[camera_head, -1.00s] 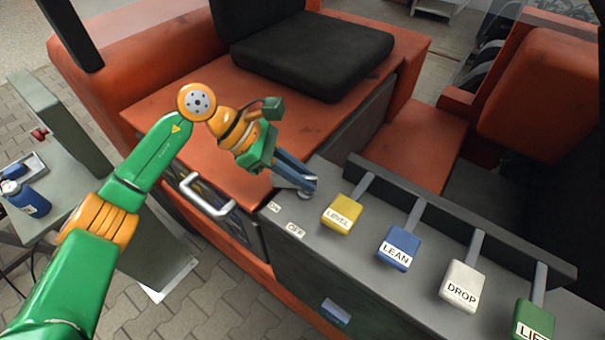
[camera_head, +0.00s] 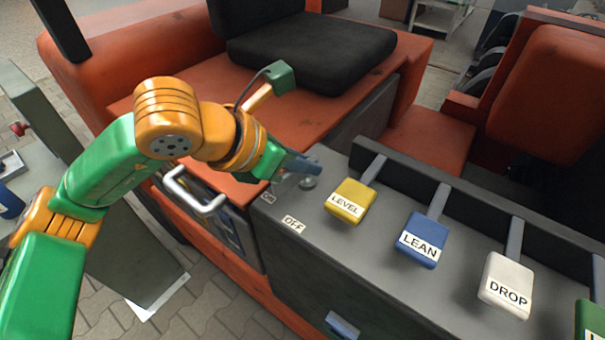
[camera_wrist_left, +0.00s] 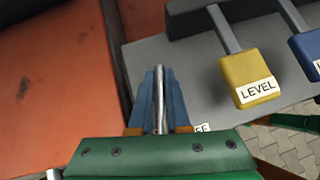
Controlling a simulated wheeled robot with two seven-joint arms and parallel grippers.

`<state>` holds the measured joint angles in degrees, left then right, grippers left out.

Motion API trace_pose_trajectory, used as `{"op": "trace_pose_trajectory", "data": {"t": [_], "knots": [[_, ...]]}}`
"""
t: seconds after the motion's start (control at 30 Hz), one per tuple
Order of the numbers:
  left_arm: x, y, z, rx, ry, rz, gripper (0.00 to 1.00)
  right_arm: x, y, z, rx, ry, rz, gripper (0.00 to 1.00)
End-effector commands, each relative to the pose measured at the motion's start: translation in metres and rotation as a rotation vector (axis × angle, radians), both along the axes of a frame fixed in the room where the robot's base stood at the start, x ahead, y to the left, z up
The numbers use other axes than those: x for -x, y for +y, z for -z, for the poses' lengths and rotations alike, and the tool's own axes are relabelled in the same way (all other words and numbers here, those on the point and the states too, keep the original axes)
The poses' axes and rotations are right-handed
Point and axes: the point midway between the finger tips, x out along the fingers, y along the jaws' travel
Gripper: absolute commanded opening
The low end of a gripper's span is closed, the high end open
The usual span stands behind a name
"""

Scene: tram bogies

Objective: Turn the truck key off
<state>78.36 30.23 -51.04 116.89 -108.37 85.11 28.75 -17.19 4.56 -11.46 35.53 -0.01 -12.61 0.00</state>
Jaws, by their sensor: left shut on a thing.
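The truck key (camera_wrist_left: 158,98) shows in the left wrist view as a thin silver piece between the blue fingers of my left gripper (camera_wrist_left: 160,78). My left gripper is shut on it. In the head view my left gripper (camera_head: 303,168) is at the far left corner of the grey console, over a round metal lock (camera_head: 308,183). The fingers hide most of the key there, so I cannot tell its exact angle. The ON label (camera_head: 268,198) and the OFF label (camera_head: 293,225) lie on the console on the near-left side of the lock. My right gripper is not in view.
The yellow LEVEL lever (camera_head: 351,200) stands close right of the lock. The blue LEAN lever (camera_head: 423,239) and white DROP lever (camera_head: 506,285) follow. A metal handle (camera_head: 195,195) sticks out at left. A black seat (camera_head: 310,50) is behind.

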Motion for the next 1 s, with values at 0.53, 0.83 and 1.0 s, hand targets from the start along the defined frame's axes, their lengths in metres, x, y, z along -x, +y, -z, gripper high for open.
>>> {"op": "trace_pose_trajectory", "data": {"t": [0.53, 0.83, 1.0], "knots": [[0.001, -0.001, 0.000, 0.004, 0.001, -0.237, 0.00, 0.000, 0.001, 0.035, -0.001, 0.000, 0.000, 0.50], [0.000, -0.001, -0.001, 0.002, 0.002, -0.255, 0.00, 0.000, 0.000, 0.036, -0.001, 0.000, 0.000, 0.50], [0.000, -0.001, -0.001, 0.002, 0.002, -0.255, 0.00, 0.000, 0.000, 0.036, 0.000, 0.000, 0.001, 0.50]]}}
